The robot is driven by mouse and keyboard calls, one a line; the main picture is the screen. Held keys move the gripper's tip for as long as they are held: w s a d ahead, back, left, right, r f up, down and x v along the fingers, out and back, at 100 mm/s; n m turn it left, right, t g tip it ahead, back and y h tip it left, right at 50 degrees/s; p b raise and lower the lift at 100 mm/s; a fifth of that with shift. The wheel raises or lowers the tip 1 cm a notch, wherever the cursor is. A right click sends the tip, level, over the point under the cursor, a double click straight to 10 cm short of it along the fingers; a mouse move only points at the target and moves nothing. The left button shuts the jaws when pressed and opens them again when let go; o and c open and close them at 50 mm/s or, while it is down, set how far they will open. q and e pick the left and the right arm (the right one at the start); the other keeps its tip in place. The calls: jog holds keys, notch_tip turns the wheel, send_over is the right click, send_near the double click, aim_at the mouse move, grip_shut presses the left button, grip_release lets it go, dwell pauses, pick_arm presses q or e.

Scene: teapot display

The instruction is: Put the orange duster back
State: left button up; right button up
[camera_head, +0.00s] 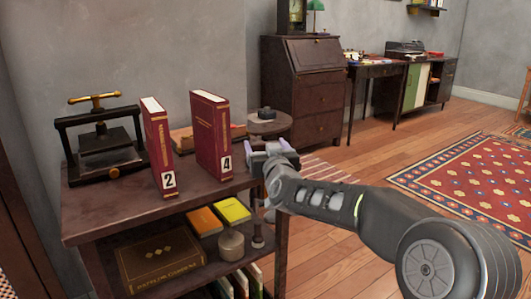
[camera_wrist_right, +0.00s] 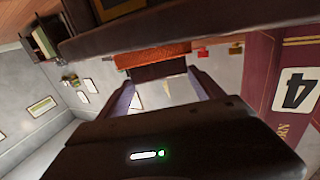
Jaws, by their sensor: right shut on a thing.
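My right gripper (camera_head: 267,148) is at the right edge of the shelf top, just right of the maroon book marked 4 (camera_head: 212,135). In the right wrist view its two fingers (camera_wrist_right: 162,82) are closed on a dark brown block with an orange, textured strip, which looks like the orange duster (camera_wrist_right: 155,57). In the head view the duster cannot be made out clearly at the gripper. My left gripper is not in view.
The dark wooden shelf (camera_head: 90,218) also bears a black press (camera_head: 103,150) and a maroon book marked 2 (camera_head: 158,147). A flat orange-brown item (camera_head: 182,141) lies behind the books. Below are an orange book (camera_head: 204,221), a yellow book (camera_head: 233,210) and a jar (camera_head: 231,245).

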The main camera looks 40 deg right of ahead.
jog(key=shift+r, duration=0.1)
jog(key=shift+f, duration=0.2)
jog(key=o, duration=1.2)
jog(key=shift+r, duration=0.2)
jog(key=shift+s, duration=0.15)
jog(key=p+v, duration=0.2)
jog(key=v, duration=0.9)
jog(key=shift+s, duration=0.35)
